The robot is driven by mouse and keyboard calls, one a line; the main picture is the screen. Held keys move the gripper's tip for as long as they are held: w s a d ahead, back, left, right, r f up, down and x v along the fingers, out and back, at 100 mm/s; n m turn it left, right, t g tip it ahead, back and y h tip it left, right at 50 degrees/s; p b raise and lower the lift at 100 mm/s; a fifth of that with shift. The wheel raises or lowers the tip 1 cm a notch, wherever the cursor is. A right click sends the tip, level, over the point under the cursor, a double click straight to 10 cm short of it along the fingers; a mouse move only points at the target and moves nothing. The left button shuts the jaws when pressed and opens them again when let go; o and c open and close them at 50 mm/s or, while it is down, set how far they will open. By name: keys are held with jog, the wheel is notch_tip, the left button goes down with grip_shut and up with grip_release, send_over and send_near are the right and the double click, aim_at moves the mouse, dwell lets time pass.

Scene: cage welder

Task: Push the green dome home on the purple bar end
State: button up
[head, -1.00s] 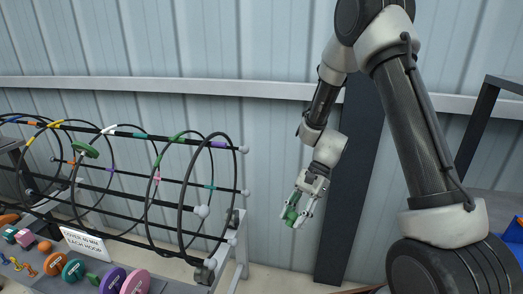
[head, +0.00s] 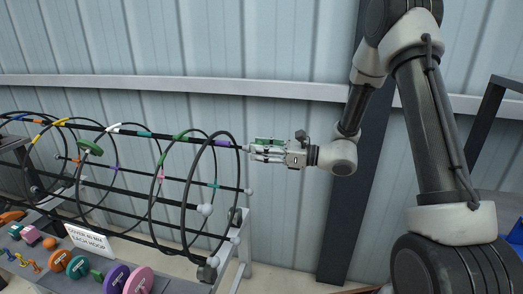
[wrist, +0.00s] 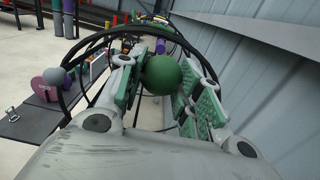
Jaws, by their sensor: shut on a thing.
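The green dome (wrist: 163,75) shows in the wrist view as a round green ball between my finger pads. My gripper (head: 254,149) is shut on it and lies level, pointing left at the upper bar's right end. The purple bar end (head: 222,143) is a black bar with a purple band beside the front hoop. Purple also shows just beyond the dome in the wrist view (wrist: 166,46). My fingertips are close to or at the bar's tip. In the head view the fingers hide the dome, and I cannot tell whether it touches the bar.
Black hoops (head: 183,207) and bars form a cage at the left. Pale balls cap other bar ends (head: 249,191). The wall (head: 300,50) stands close behind my gripper.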

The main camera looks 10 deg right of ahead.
aim_at(229, 145)
jog(key=shift+d, duration=0.1)
jog(key=x, duration=0.6)
jog(key=shift+a, duration=0.2)
jog(key=shift+a, duration=0.1)
dwell(0.9)
jog(key=shift+w+a, duration=0.2)
jog(key=shift+a, duration=0.25)
jog(key=shift+w+a, duration=0.1)
jog(key=shift+a, duration=0.1)
dwell(0.4)
jog(key=shift+w+a, duration=0.15)
jog(key=shift+a, duration=0.2)
jog(key=shift+w+a, duration=0.1)
jog(key=shift+a, duration=0.2)
dwell(0.3)
jog(key=o, duration=0.8)
